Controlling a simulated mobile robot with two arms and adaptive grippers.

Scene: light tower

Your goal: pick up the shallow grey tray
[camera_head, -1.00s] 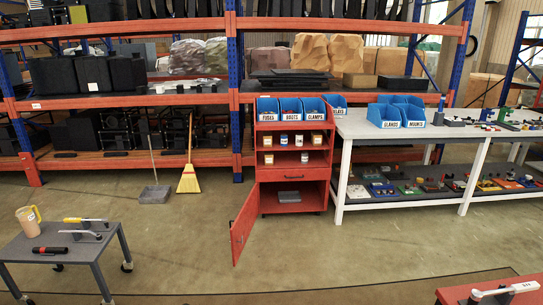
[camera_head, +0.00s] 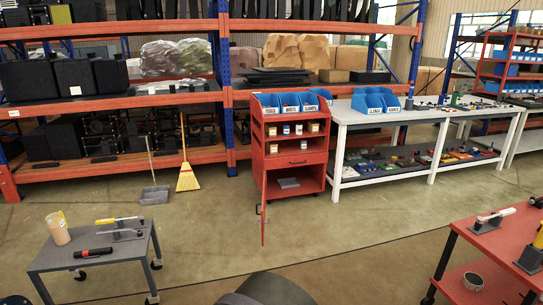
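A flat grey object (camera_head: 289,183) that looks like the shallow grey tray lies on the floor of the open lower compartment of the red cabinet (camera_head: 291,160). It is small in the head view, so its rim and depth are hard to make out. The cabinet's red door (camera_head: 263,208) stands open and shows nearly edge-on at the left of the compartment. Neither of my grippers can be made out in this view. A dark rounded shape at the bottom edge seems to be part of my own body.
A grey cart (camera_head: 60,258) with a tan cup and tools stands at the lower left. A red cart (camera_head: 500,240) stands at the lower right. A white workbench (camera_head: 345,116) adjoins the cabinet's right side. A broom (camera_head: 187,178) and dustpan (camera_head: 155,194) stand left. Open floor lies before the cabinet.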

